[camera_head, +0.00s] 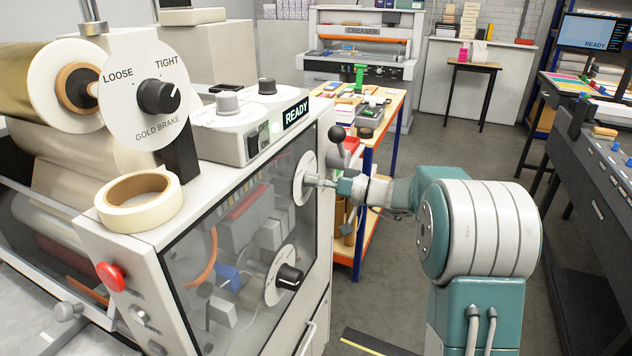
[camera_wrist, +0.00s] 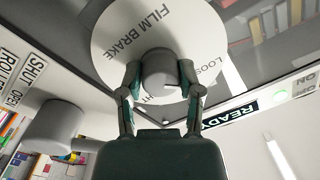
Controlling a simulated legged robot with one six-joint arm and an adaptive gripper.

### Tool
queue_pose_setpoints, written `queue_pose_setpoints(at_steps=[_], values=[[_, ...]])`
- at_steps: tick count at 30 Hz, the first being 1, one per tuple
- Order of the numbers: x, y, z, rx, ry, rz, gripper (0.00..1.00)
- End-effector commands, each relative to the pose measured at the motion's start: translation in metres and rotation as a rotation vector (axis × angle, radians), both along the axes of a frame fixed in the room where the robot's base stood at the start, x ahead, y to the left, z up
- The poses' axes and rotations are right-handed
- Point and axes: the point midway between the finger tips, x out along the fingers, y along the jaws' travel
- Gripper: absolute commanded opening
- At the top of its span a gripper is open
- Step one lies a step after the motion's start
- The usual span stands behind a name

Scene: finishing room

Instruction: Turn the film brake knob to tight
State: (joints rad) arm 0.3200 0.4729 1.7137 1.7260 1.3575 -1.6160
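The film brake dial (camera_wrist: 115,45) is a white disc lettered FILM BRAKE, seen upside down in the wrist view. LOOSE shows at its right, and only the end of TIGHT shows below the knob. The grey film brake knob (camera_wrist: 160,70) stands at its middle with a thin mark near its lower right. My gripper (camera_wrist: 160,78) has one finger on each side of the knob, seemingly touching it. In the head view the film brake dial (camera_head: 304,165) is on the machine's right front face, with my gripper (camera_head: 314,181) against it, hiding the knob.
The gold brake dial (camera_head: 145,100) is on top left. Another dial with a black knob (camera_head: 289,277) sits lower on the glazed front.

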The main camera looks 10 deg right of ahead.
Motion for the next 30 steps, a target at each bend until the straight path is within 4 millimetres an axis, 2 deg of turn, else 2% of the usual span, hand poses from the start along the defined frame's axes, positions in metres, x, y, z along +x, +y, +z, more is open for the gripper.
queue_pose_setpoints(at_steps=[14,30], values=[[0.0013,-0.0007,-0.0022,0.041,0.062,-0.005,0.0],[0.001,-0.0007,-0.0029,0.308,0.43,-0.007,0.0]])
